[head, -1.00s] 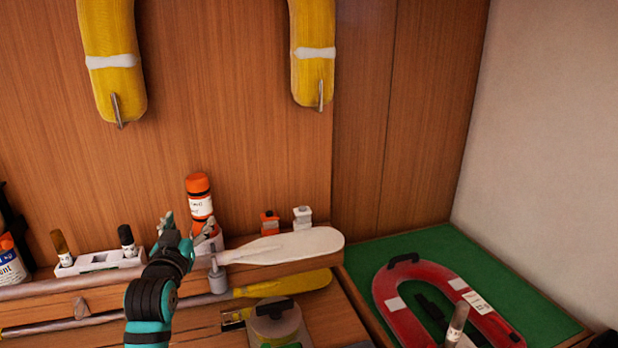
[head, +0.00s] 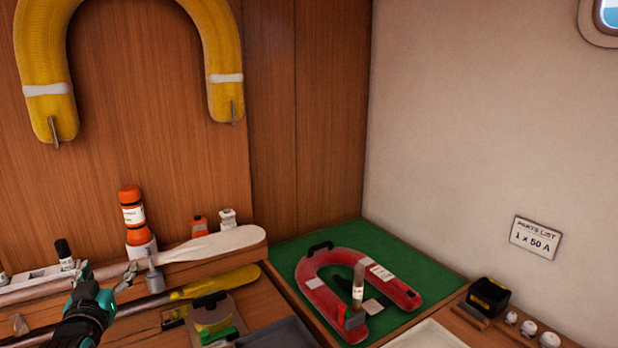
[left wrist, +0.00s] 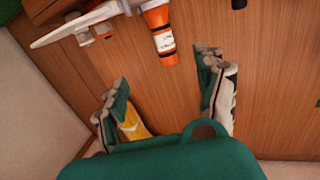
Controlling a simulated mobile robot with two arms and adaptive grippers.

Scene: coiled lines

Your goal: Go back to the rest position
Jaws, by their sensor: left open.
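My left gripper (head: 106,284) is at the lower left of the head view, in front of the shelf, with its jaws apart and nothing between them. In the left wrist view its two fingers (left wrist: 165,98) are spread wide. An orange bottle with a white label (head: 132,214) stands upright in a white holder (head: 143,247) behind the gripper; it also shows in the left wrist view (left wrist: 160,33), apart from the fingers. My right gripper is not in view.
White (head: 215,243) and yellow (head: 215,284) paddles lie along the shelf. A red horseshoe buoy (head: 325,292) lies on a green mat (head: 290,262). A yellow horseshoe buoy (head: 222,50) hangs on the wall. A black box (head: 488,296) stands at the right.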

